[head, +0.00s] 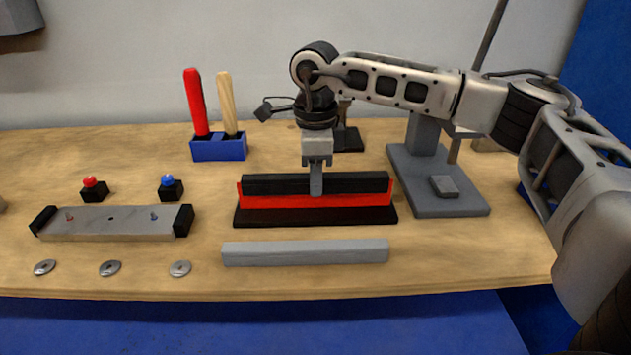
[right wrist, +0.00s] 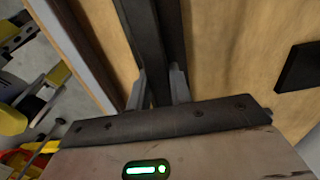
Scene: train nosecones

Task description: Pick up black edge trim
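The black edge trim (head: 278,184) is a long dark bar lying level along the top of a red strip (head: 270,202) on a black base (head: 315,217), mid-table. My right gripper (head: 316,185) points straight down over its middle, with one finger in front of the bar. In the right wrist view, the fingers (right wrist: 158,85) lie close against both sides of the trim (right wrist: 150,35) and appear shut on it. The bar still looks seated on the red strip. My left gripper is not in view.
A grey bar (head: 305,253) lies in front of the trim. A grey stand (head: 440,205) is at its right. A metal plate (head: 110,224), red button (head: 92,188), blue button (head: 170,187) and several washers (head: 110,268) are at left. A blue tool holder (head: 218,149) stands behind.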

